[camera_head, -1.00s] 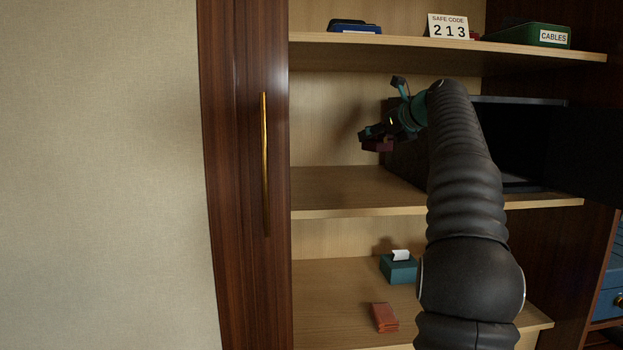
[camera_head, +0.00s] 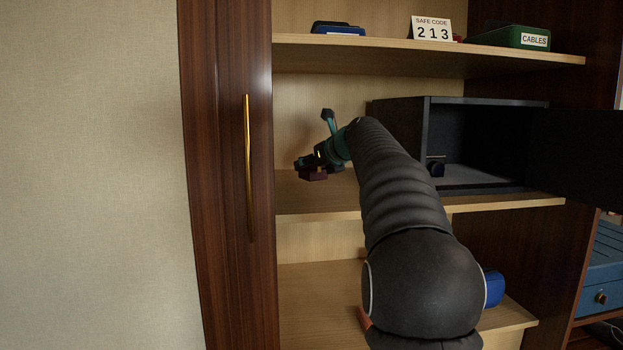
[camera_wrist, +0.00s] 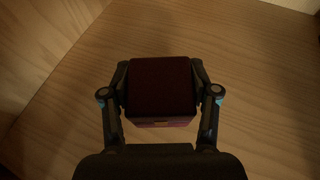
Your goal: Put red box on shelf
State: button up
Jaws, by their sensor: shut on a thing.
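The red box (camera_wrist: 161,88) is dark red and sits between the two fingers of my gripper (camera_wrist: 161,92) in the wrist view. My gripper is shut on it. In the head view my gripper (camera_head: 309,170) is small and dark at the left part of the middle shelf (camera_head: 315,196), and the box (camera_head: 314,175) shows just below the fingers. Bare wood lies beneath the box in the wrist view. I cannot tell whether the box touches the shelf or hangs a little above it.
An open black safe (camera_head: 418,110) stands right of my arm on the middle shelf, its door (camera_head: 580,150) swung right. The cabinet's left panel (camera_head: 225,180) bounds the shelf.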

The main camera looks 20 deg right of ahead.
aim_at(313, 176)
jog(key=shift+f+b, duration=0.5)
jog(key=shift+f, duration=1.25)
jog(key=shift+f, duration=0.1)
jog(key=o, duration=1.2)
jog(key=shift+s+d, duration=0.1)
jog(key=shift+s, duration=0.05)
jog(key=v, duration=1.1)
jog(key=shift+s+r, duration=0.25)
jog(key=shift+s, duration=0.1)
